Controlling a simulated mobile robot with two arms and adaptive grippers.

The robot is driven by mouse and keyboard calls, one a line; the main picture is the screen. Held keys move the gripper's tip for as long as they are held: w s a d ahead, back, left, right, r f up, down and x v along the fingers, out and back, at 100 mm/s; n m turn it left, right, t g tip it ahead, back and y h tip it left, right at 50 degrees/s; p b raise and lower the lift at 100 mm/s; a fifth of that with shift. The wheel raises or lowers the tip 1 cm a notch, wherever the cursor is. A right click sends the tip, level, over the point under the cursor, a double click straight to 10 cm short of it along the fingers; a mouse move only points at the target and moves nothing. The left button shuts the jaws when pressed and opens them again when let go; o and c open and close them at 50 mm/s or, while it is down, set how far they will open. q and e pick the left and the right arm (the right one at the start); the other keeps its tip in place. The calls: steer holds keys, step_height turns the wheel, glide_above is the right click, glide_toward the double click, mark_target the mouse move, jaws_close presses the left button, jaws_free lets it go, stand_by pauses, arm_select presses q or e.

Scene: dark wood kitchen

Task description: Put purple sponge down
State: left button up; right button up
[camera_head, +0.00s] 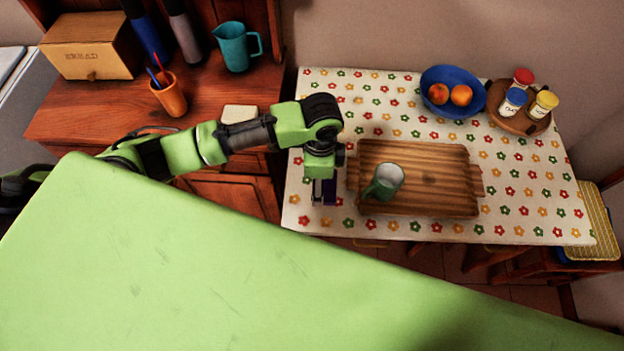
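My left gripper (323,191) points down over the left end of the table, just left of the wooden tray. The purple sponge (330,192) shows as a small dark purple patch between its fingers, and the gripper appears shut on it. The fingers hide much of the sponge. I cannot tell whether its lower edge touches the tablecloth. My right gripper is not in view.
The table (510,225) has a flowered cloth. The wooden tray (440,155) holds a green mug (384,182). Behind are a blue fruit bowl (450,74) and a round board (497,95) with jars. Cloth is clear behind the tray and at its right.

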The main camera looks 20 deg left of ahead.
arm_select(q)
steer(key=f, duration=0.1)
steer(key=w+a+f, duration=0.1)
steer(key=f, duration=0.1)
steer(key=w+a+f, duration=0.1)
steer(key=shift+w+a+f, duration=0.1)
steer(key=shift+w+f, duration=0.05)
steer(key=f, duration=0.3)
steer(key=shift+w+a+p, duration=0.15)
steer(key=shift+a+p, duration=0.05)
steer(key=shift+p, duration=0.2)
steer(key=shift+f, duration=0.35)
steer(key=shift+f, duration=0.15)
steer(key=o, duration=1)
